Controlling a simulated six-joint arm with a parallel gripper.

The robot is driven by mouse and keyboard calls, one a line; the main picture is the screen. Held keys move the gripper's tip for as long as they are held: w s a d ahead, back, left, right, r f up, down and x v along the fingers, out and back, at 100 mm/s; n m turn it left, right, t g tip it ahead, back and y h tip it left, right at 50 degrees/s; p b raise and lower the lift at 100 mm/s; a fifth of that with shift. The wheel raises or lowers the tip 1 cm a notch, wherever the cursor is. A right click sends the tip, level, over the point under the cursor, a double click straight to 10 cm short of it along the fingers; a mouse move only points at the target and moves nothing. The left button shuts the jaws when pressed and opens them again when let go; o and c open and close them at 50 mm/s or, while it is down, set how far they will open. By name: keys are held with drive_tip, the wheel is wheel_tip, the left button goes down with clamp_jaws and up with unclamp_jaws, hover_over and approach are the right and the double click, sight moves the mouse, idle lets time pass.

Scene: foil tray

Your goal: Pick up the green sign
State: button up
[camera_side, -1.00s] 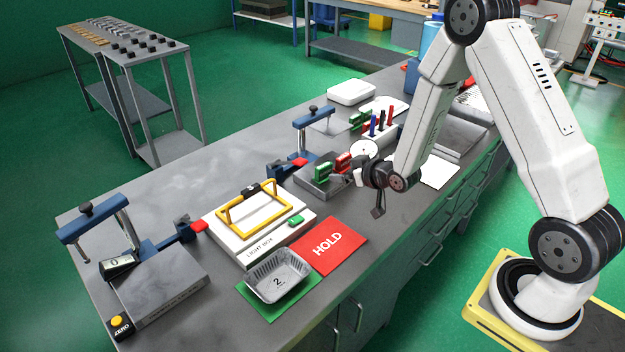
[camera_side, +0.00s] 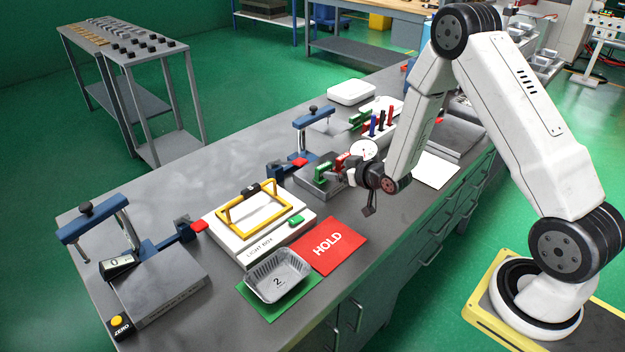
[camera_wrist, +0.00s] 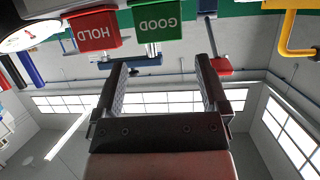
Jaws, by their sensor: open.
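The green sign (camera_side: 323,172) stands beside a red sign (camera_side: 342,161) on a grey block among the bench tools. In the wrist view the green sign (camera_wrist: 158,24) reads "GOOD", upside down, and the red sign (camera_wrist: 95,30) reads "HOLD". My gripper (camera_wrist: 160,66) is open and empty, its fingers pointing toward the green sign. The sign appears beyond the fingertips, within the width of the gap between them. In the side view my gripper (camera_side: 345,177) is just right of the signs; its fingertips are partly hard to make out.
A blue clamp (camera_side: 313,118) stands behind the block. A holder with several markers (camera_side: 375,128) and a white dial (camera_side: 364,150) are close by. A light box (camera_side: 262,235) with a yellow handle, a red HOLD mat (camera_side: 328,245) and a foil tray (camera_side: 277,275) lie toward the front.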

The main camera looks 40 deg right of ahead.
sight(326, 167)
drive_tip(key=shift+x, duration=2.65)
drive_tip(key=shift+r, duration=0.1)
drive_tip(key=shift+c, duration=0.2)
drive_tip(key=c, duration=1)
drive_tip(key=shift+r, duration=0.7)
drive_tip(key=s+a+r, duration=0.2)
drive_tip(key=s+r, duration=0.9)
drive_tip(key=s, duration=0.3)
drive_tip(key=shift+a+r, duration=0.3)
drive_tip(key=shift+a, duration=0.05)
